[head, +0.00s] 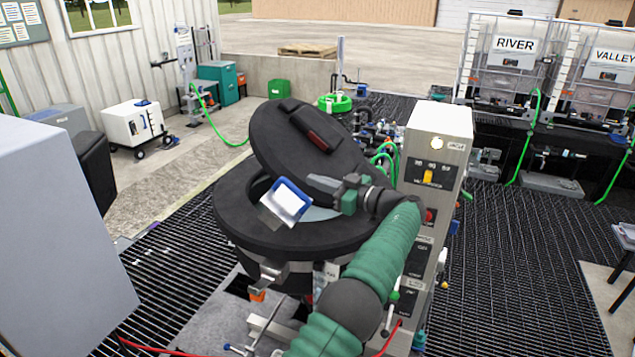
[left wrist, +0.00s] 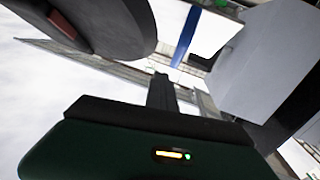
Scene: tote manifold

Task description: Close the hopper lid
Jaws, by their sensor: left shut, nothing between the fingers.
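The hopper lid (head: 285,135) is a thick black disc with a dark red patch and a raised block on top. It is tilted up over the back of the hopper (head: 240,232), whose wide black rim shows a gap at the front and left. My left gripper (head: 314,180) is shut and empty, its tip near the lid's lower front edge; contact is unclear. A white piece with a blue edge (head: 288,201) is at the front of the opening.
A grey control cabinet (head: 437,150) with switches stands close right of the hopper, beside my left arm. A pale grey box (head: 55,230) fills the left foreground. Valves and green hoses (head: 380,150) lie behind. Dark grating covers the floor.

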